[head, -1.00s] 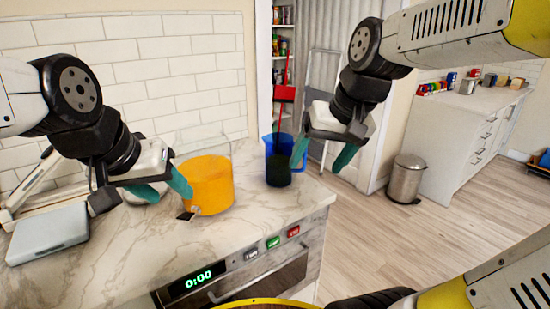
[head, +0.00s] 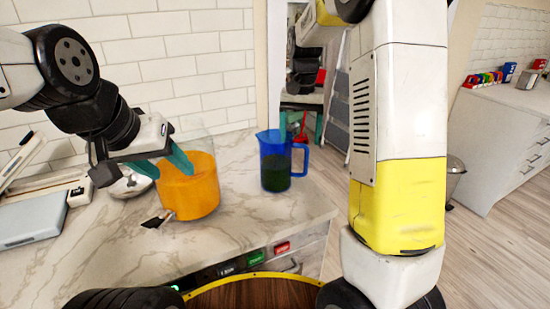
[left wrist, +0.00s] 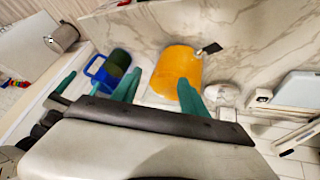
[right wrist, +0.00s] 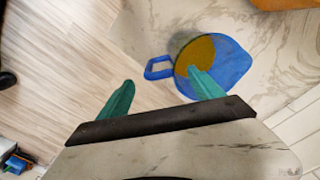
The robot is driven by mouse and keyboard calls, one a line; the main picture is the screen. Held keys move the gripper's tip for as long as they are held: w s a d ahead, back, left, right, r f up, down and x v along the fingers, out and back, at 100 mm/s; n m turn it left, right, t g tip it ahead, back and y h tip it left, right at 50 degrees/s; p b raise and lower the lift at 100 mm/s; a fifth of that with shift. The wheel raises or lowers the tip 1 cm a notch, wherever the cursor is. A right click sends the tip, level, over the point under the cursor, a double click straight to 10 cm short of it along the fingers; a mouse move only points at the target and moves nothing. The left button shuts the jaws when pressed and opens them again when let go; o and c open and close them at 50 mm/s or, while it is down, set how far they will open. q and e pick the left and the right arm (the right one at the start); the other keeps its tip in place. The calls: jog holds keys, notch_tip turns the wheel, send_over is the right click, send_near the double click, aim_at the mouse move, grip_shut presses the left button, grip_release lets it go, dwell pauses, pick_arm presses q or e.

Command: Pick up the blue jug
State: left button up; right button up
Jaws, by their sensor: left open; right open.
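The blue jug (head: 264,150) stands upright on the marble counter (head: 235,222), its handle on the right and dark liquid inside. My right gripper (head: 303,120) is open and empty, pointing down behind and to the right of the jug. In the right wrist view the jug (right wrist: 233,62) is seen from above, and one finger of the right gripper (right wrist: 161,80) overlaps it. I cannot tell whether they touch. My left gripper (head: 166,166) is open and empty at the orange-filled container. The left wrist view also shows the jug (left wrist: 96,68).
The container of orange liquid (head: 190,188), with a tap in front, stands left of the jug. A grey scale-like box (head: 30,220) lies at far left. A tiled wall (head: 190,60) is behind. The counter between jug and container is clear.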

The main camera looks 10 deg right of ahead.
aim_at(284, 162)
notch_tip(284, 162, down, 6)
jog(key=shift+d+r, duration=0.1)
jog(key=shift+d, duration=0.05)
grip_shut()
dwell(0.4)
